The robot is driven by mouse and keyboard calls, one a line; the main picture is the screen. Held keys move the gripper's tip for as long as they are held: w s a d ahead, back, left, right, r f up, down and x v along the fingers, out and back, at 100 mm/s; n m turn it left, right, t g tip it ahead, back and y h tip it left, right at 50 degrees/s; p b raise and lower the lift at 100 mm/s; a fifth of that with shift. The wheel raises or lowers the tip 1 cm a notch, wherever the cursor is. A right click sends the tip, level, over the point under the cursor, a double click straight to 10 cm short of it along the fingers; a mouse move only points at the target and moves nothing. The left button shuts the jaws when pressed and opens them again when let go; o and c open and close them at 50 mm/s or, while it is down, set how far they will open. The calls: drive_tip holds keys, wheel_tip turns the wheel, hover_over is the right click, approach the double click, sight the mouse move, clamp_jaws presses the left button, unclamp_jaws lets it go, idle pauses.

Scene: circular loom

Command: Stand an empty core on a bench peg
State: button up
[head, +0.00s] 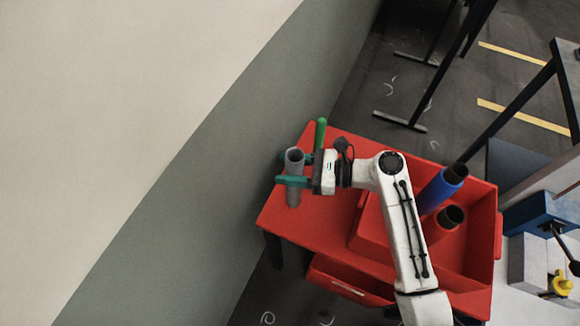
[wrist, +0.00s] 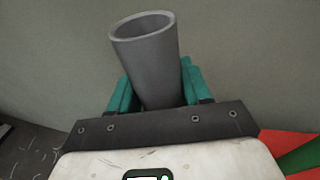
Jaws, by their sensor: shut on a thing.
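My gripper (head: 284,169) has teal fingers shut on a grey hollow core (head: 294,194) at the left end of the red bench (head: 312,232). The core is roughly upright with its open top showing. In the wrist view the core (wrist: 152,60) stands between both fingers, leaning a little left, its lower end hidden by my gripper. A green peg (head: 320,133) rises from the bench just behind and right of the core, apart from it. A green piece, probably this peg, shows at the wrist view's right edge (wrist: 302,159). I cannot tell whether the core's bottom touches the bench.
A red bin (head: 483,226) on the bench's right holds a blue tube (head: 437,192) and a dark tube with a reddish body (head: 443,222). A wall (head: 215,190) runs close along the left. A blue vise-like device (head: 540,212) stands at the right.

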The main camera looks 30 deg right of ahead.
drive_tip(key=shift+f, duration=0.35)
drive_tip(key=o, duration=1.3)
drive_tip(key=shift+c, duration=0.2)
drive_tip(key=b+v, duration=0.1)
drive_tip(key=v, duration=0.6)
drive_tip(key=shift+s+d, duration=0.15)
drive_tip(key=shift+d, duration=0.05)
